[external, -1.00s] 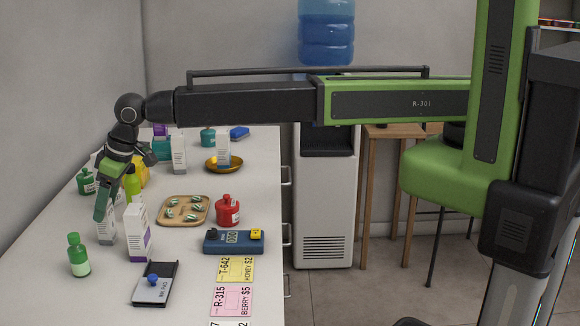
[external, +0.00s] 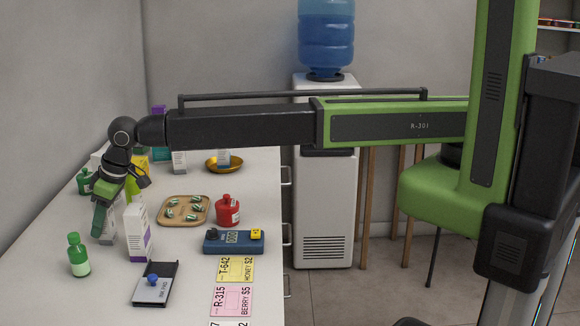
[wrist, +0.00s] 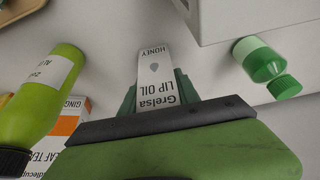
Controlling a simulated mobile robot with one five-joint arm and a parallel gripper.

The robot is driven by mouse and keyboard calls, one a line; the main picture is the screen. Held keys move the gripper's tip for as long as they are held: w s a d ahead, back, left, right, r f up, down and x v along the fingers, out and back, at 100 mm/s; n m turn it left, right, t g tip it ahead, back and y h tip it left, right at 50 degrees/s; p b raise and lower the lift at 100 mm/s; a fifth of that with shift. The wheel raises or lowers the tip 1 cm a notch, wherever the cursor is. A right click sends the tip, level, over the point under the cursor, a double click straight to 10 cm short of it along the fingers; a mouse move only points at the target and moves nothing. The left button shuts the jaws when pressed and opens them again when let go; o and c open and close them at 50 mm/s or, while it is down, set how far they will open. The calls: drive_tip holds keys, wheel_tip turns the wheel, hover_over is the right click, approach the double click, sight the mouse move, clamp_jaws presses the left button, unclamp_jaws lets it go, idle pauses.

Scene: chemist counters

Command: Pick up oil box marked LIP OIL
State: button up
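The LIP OIL box (wrist: 158,82) is white with a grey HONEY end and shows in the wrist view between the two green fingers of my gripper (wrist: 160,95). One finger is on each side of it, very close to its sides. I cannot tell whether they press on it. In the external view my gripper (external: 100,215) points down at the box (external: 110,232), which stands on the counter partly hidden behind a finger.
A white purple-striped box (external: 138,236) and a green bottle (external: 78,256) stand near my gripper. A lime bottle (wrist: 40,95) and an orange-striped box (wrist: 68,125) are close on the wrist view's left. A tray (external: 183,210), red bottle (external: 227,210) and blue device (external: 233,241) lie rightward.

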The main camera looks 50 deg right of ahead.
clamp_jaws()
wheel_tip(320, 180, up, 10)
drive_tip(key=p, duration=1)
drive_tip(key=shift+r, duration=0.15)
